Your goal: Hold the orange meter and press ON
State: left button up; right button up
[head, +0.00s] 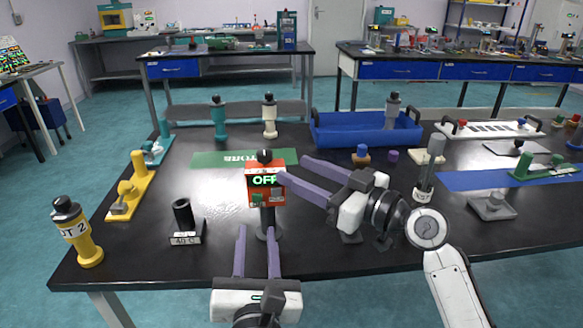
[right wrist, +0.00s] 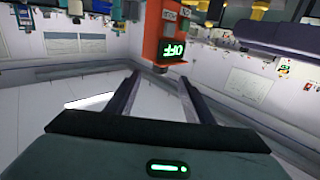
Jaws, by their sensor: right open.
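The orange meter (head: 279,187) stands upright on a dark post near the table's front middle, its display reading OFF in green. A green button (head: 257,198) shows below the display. The meter also shows in the right wrist view (right wrist: 151,38), beyond the fingertips. My left gripper (head: 256,229) is open in front of the meter, its purple fingers pointing at the post's foot; I cannot tell whether they straddle it. My right gripper (head: 291,167) is open and empty. Its fingers point left at the meter's right side, the nearer tip close to or touching its edge; the head view does not settle contact.
A black cylinder holder (head: 187,236) and a yellow bottle-like tool (head: 84,240) stand left of the meter. A green mat (head: 215,159) lies behind it. A blue tray (head: 350,138) is at the back, and a grey-handled tool (head: 432,165) stands to the right.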

aim_at(271, 159)
jog(key=x, duration=1)
pick_arm(q)
jog(key=shift+c, duration=0.4)
pick_arm(e)
grip_shut()
pick_arm(q)
grip_shut()
pick_arm(e)
jog(key=shift+f, duration=0.1)
dwell(1.0)
